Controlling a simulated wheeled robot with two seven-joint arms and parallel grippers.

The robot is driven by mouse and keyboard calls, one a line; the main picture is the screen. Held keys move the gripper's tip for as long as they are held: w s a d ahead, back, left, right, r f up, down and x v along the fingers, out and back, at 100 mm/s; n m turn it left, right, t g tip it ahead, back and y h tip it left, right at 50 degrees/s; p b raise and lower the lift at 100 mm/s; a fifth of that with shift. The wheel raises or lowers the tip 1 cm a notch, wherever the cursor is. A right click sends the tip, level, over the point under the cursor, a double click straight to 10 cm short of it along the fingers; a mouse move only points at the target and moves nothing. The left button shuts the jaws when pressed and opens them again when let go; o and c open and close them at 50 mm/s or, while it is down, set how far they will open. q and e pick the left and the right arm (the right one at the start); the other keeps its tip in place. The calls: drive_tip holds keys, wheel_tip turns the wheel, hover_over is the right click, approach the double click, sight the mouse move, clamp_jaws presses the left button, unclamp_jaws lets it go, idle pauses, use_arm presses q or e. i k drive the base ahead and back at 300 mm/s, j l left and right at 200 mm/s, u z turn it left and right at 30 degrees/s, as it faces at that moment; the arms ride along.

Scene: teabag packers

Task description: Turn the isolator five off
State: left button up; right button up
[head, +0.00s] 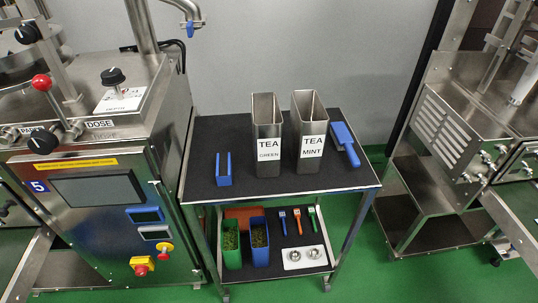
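The machine with the blue "5" label (39,186) stands at the left. Neither of my grippers is in view.
The machine's front also has a dark screen (95,187) and two small displays. A two-shelf trolley (212,129) with "TEA GREEN" (268,140) and "TEA MINT" (312,146) containers stands to its right. Another steel machine (450,130) is at the right.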

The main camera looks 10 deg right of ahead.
sight(141, 270)
drive_tip(key=u, duration=1.2)
